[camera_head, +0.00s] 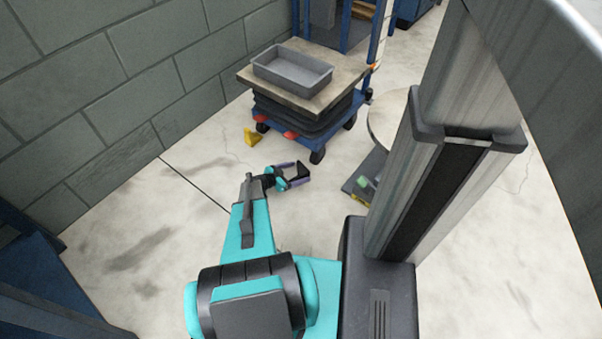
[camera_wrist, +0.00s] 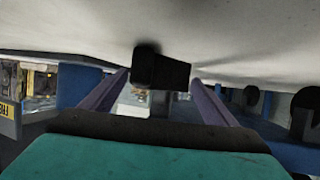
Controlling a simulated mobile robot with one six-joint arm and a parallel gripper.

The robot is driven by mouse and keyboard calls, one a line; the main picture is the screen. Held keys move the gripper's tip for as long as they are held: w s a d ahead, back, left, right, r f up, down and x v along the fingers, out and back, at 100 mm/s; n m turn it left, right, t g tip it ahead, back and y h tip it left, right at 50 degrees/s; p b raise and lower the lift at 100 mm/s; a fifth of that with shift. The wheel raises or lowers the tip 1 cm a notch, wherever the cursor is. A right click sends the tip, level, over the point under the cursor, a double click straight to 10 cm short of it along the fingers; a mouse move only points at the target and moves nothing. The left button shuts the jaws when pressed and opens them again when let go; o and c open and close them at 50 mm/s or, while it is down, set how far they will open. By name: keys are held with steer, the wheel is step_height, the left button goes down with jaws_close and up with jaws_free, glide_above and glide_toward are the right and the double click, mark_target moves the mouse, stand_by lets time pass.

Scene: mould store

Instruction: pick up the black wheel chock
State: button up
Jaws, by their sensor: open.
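The black wheel chock (camera_wrist: 162,69) shows in the wrist view as a dark block against the pale floor. It lies ahead of my gripper, in the gap between the two purple fingers. I cannot tell whether the fingers reach around it. In the head view I cannot make the chock out. My gripper (camera_head: 297,173) is open there, low over the floor in front of the blue cart. In the wrist view its fingers (camera_wrist: 159,80) stand apart on either side of the chock.
A blue lift cart (camera_head: 303,128) bears a board with a grey tray (camera_head: 291,69). A yellow chock (camera_head: 252,137) lies on the floor at its left. A round-topped stand (camera_head: 385,120) is to the right. A block wall (camera_head: 110,75) bounds the left; floor before it is clear.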

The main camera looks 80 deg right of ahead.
steer(key=c, duration=1.6)
steer(key=shift+c, duration=0.6)
steer(key=shift+r, duration=0.15)
steer(key=shift+c, duration=0.6)
steer(key=shift+r, duration=0.7)
step_height(320, 180, up, 2)
steer(key=shift+r+p, duration=0.25)
steer(key=shift+p, duration=0.4)
steer(key=a, duration=0.5)
steer(key=s+a+p, duration=0.1)
steer(key=a, duration=0.4)
steer(key=s+a, duration=0.1)
steer(key=a, duration=0.4)
steer(key=shift+s+a+r, duration=0.15)
steer(key=shift+a+r, duration=0.25)
steer(key=shift+c, duration=0.8)
